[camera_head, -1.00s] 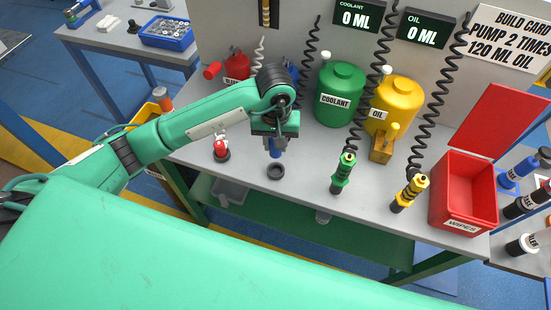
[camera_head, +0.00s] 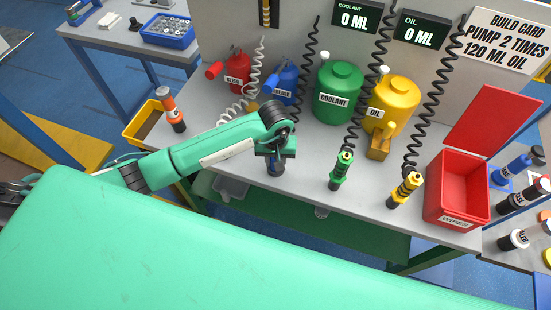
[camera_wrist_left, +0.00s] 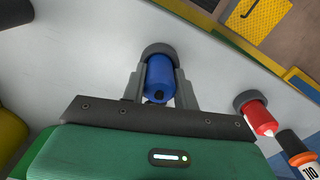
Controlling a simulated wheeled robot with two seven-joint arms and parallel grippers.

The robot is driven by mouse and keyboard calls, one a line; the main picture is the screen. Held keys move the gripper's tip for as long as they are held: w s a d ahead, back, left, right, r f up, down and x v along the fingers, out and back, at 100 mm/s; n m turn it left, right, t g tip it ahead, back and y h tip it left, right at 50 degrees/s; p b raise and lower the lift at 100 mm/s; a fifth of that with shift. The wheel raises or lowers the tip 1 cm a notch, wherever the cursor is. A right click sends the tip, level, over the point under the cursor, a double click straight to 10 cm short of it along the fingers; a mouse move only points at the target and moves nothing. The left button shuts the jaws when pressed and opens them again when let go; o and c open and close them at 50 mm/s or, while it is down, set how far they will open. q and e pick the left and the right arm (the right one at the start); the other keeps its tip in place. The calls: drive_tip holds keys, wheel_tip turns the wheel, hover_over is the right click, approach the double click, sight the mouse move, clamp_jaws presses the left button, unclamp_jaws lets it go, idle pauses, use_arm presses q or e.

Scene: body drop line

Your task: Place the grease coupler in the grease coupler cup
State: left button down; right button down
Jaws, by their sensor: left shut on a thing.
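The blue grease coupler (camera_wrist_left: 160,80) is between the fingers of my left gripper (camera_wrist_left: 159,75), which is shut on it. It also shows small in the head view (camera_head: 276,165), just below the gripper. The dark round cup (camera_wrist_left: 157,49) is at the coupler's far end in the wrist view. In the head view the cup (camera_head: 276,174) is directly under the coupler, near the table's front edge. The coupler's end appears to be at or inside the cup's rim; how deep I cannot tell. My right gripper is out of view.
A red coupler (camera_wrist_left: 262,118) sits in a neighbouring dark cup, hidden by my arm in the head view. Green (camera_head: 342,170) and yellow (camera_head: 405,188) couplers stand to the right. A red wipes box (camera_head: 461,190) is further right. Coolant (camera_head: 337,105) and oil (camera_head: 389,108) tanks stand behind.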

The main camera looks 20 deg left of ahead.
use_arm(q)
drive_tip(key=shift+f+b, duration=0.25)
drive_tip(key=shift+b, duration=0.05)
drive_tip(key=c, duration=1.1)
unclamp_jaws()
drive_tip(key=shift+r, duration=0.1)
drive_tip(key=shift+o, duration=0.2)
drive_tip(key=shift+r+p, duration=0.2)
drive_tip(key=shift+p, duration=0.15)
drive_tip(key=shift+r, duration=0.2)
wheel_tip(320, 180, up, 10)
drive_tip(key=b, duration=0.4)
drive_tip(key=shift+r+b, duration=0.35)
drive_tip(key=shift+r, duration=0.45)
